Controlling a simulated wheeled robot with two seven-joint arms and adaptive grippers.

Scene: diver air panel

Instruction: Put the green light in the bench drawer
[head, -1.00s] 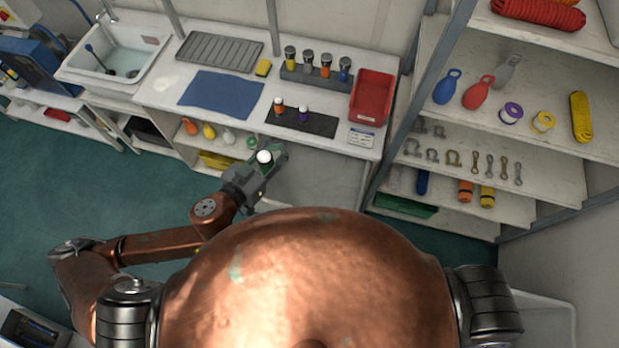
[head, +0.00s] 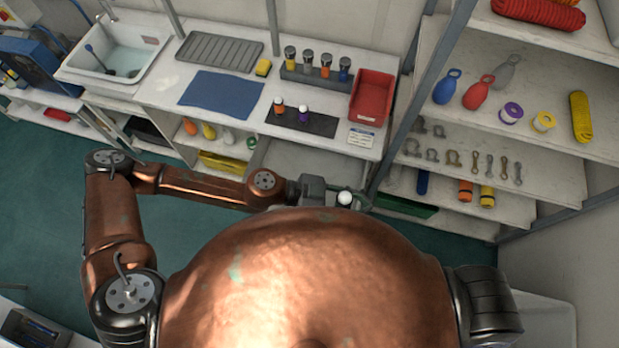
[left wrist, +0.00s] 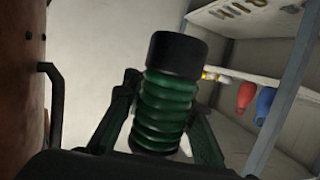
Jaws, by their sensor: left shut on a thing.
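My left gripper (head: 335,197) is shut on the green light (head: 344,198), whose white end shows in the head view just above my copper body. In the left wrist view the green light (left wrist: 166,105) has a ribbed green body and a black end, with a finger on each side. The bench drawer (head: 310,163) appears pulled out below the bench's front edge, a pale shallow space. The held light is at its lower right in the picture; I cannot tell the height between them. My right gripper is not in view.
The bench top holds a rack of lights (head: 316,75), a dark mat (head: 322,125) with an orange and a purple light, a blue mat (head: 221,93) and a red bin (head: 372,97). A shelving unit (head: 480,214) stands close on the right.

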